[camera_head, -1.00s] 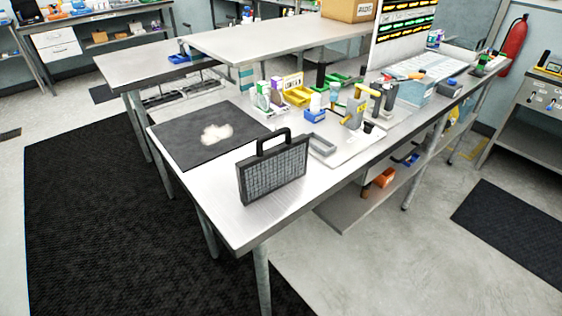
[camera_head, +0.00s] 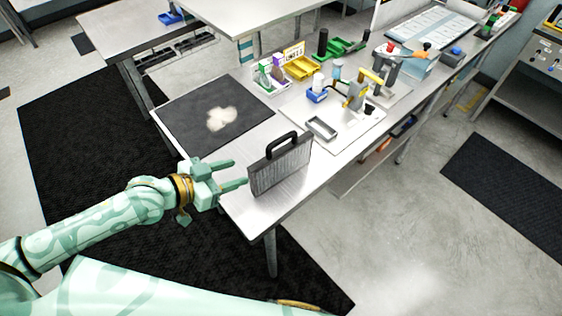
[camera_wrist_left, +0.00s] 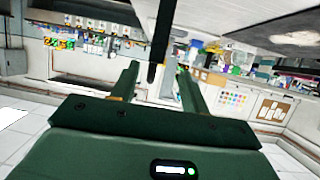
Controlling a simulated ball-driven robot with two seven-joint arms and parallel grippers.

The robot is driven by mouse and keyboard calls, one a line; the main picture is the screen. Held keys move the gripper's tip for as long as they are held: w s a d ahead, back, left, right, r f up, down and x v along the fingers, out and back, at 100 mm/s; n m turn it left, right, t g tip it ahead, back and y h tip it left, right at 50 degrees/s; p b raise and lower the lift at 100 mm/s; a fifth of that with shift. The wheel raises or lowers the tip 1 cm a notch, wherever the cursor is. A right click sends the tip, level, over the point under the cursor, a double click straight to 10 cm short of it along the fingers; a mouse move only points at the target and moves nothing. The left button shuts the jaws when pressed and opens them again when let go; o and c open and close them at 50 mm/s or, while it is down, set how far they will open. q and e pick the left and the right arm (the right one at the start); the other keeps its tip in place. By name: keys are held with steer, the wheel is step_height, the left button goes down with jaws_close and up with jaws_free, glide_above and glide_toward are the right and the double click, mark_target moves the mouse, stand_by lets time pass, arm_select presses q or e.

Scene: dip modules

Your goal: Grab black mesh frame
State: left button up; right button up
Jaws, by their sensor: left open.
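The black mesh frame (camera_head: 281,166) stands upright on the bench near its front corner, with a black handle on top. My left gripper (camera_head: 240,173) is open and empty, just left of the frame's near side edge, its fingers pointing at it. In the head view the lower fingertip comes close to the frame; I cannot tell whether they touch. In the left wrist view a dark bar, apparently the frame (camera_wrist_left: 164,40) seen edge-on, lies between the lines of the two open fingers (camera_wrist_left: 158,78). My right gripper is not in view.
The metal bench (camera_head: 240,206) carries a dark mat (camera_head: 180,112) with a pale patch behind the frame. A grey tray (camera_head: 322,128) lies on a white board to the right. Blue and yellow bins and small bottles stand farther back. Bare bench surrounds the frame.

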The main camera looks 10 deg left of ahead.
mark_target(265, 165)
arm_select(q)
steer(key=x, duration=1)
steer(key=shift+s+d+b, duration=0.2)
steer(key=shift+d+b, duration=0.05)
steer(key=shift+b, duration=0.05)
steer(key=shift+a, duration=0.1)
jaws_close()
